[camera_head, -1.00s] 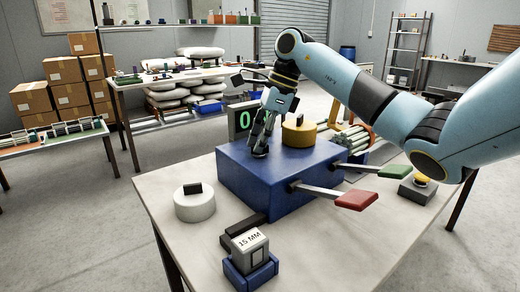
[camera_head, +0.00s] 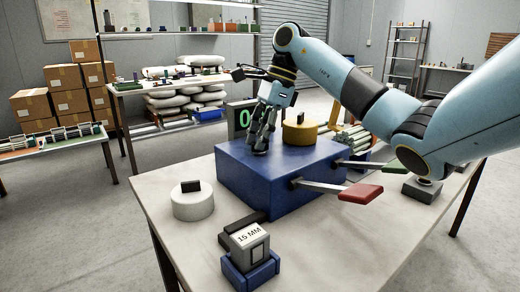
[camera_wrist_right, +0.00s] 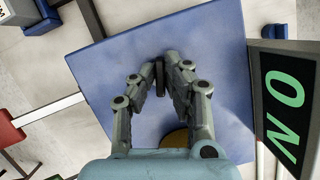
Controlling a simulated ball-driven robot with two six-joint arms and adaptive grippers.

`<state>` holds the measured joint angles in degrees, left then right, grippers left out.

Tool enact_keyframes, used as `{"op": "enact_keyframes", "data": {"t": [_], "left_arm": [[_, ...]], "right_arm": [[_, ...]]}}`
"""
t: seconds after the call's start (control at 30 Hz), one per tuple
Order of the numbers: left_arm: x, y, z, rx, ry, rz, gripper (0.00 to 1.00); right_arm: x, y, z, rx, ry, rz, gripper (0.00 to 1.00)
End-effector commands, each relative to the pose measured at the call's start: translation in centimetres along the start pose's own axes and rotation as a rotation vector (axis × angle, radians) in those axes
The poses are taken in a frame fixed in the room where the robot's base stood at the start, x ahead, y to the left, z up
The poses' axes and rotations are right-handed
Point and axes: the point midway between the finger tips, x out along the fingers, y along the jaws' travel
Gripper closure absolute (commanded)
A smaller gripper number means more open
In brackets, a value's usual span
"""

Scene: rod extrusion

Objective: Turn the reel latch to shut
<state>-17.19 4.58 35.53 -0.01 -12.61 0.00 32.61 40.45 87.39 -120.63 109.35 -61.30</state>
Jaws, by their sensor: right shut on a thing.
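My right gripper (camera_head: 260,147) points down at the top of the blue box (camera_head: 240,180) on the table. In the right wrist view my gripper (camera_wrist_right: 161,75) is shut on a small dark upright piece, which looks like the reel latch (camera_wrist_right: 160,80). The fingers hide much of it, and I cannot tell its exact angle. A yellow round reel (camera_head: 299,133) with a dark block on top sits on the box behind the gripper. My left gripper is not in view.
A display (camera_wrist_right: 285,115) with green letters O and N stands close beside the gripper. Levers with red (camera_head: 360,193) and green (camera_head: 389,168) handles stick out of the box. A white round piece (camera_head: 193,204) and a "15 MM" block (camera_head: 246,243) stand in front.

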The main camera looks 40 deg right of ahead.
Motion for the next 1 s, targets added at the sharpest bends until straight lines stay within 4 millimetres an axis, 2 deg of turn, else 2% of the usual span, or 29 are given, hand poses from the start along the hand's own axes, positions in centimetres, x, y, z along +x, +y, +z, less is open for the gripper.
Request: {"op": "enact_keyframes", "data": {"t": [0.03, 0.2, 0.6, 0.77, 0.93, 0.97, 1.0], "left_arm": [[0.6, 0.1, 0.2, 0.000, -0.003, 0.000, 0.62], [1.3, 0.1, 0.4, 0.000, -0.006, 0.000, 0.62], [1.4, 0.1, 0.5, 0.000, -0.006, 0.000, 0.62], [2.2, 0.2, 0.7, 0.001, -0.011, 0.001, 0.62], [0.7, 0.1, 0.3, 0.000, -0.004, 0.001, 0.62], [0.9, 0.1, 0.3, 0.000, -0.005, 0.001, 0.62], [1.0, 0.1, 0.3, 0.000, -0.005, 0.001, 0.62]], "right_arm": [[0.6, 0.1, -0.1, -0.017, -0.001, 0.013, 1.00], [0.5, 0.1, -0.1, -0.072, -0.002, 0.035, 1.00], [0.3, 0.1, -0.1, -0.090, -0.002, 0.042, 1.00], [0.5, 0.1, -0.1, -0.162, -0.003, 0.067, 1.00], [0.0, 0.1, 0.1, -0.212, -0.003, 0.085, 1.00], [0.1, 0.1, 0.0, -0.213, -0.003, 0.085, 0.86], [0.2, 0.1, 0.0, -0.213, -0.002, 0.085, 0.81]]}}
